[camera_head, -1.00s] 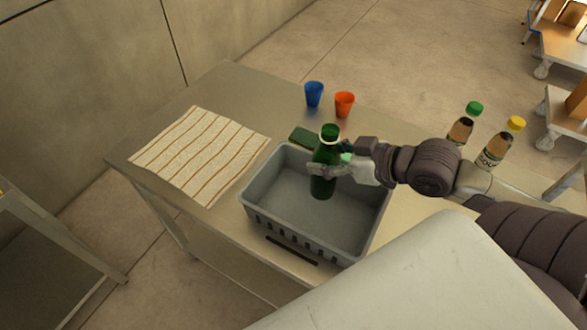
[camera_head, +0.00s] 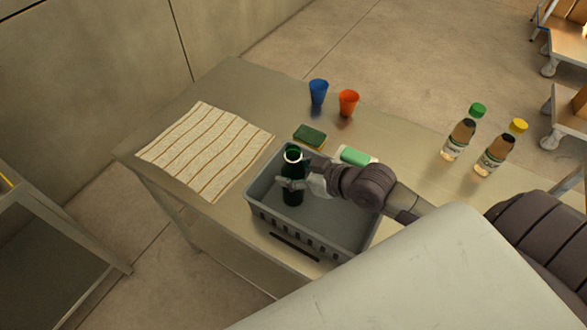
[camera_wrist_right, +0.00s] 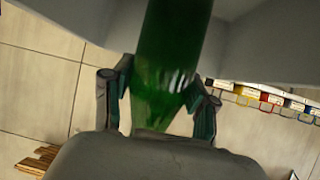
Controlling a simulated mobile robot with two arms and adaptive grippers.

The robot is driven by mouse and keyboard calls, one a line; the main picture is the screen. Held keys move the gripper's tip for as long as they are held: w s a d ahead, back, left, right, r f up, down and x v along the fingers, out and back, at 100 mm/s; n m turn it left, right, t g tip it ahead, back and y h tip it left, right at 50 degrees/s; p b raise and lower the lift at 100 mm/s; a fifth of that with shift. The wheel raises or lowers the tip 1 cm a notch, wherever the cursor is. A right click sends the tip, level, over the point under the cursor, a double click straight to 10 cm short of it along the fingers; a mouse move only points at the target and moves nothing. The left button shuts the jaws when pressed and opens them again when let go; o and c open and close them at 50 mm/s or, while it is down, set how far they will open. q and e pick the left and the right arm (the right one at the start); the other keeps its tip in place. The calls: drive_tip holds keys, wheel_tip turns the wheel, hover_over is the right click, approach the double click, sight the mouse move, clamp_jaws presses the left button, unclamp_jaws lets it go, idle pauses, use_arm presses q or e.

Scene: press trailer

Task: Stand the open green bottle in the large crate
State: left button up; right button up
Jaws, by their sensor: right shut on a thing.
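The open green bottle (camera_head: 293,172) is upright, with its neck above the rim of the grey crate (camera_head: 314,247) and its body inside it, toward the left back part. My right gripper (camera_head: 291,184) is shut on the bottle's body. In the right wrist view the green bottle (camera_wrist_right: 172,60) stands between both fingers of the right gripper (camera_wrist_right: 160,105). My left gripper is not in view.
A green sponge (camera_head: 310,136) and a green-and-white block (camera_head: 357,156) lie behind the crate. Blue (camera_head: 318,91) and orange (camera_head: 348,102) cups stand farther back. A striped cloth (camera_head: 205,150) lies left. Two capped bottles, green-capped (camera_head: 461,137) and yellow-capped (camera_head: 499,151), stand right.

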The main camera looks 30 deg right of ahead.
drive_tip(key=shift+f, duration=0.1)
drive_tip(key=o, duration=1.4)
drive_tip(key=b+v, duration=0.2)
drive_tip(key=v, duration=1)
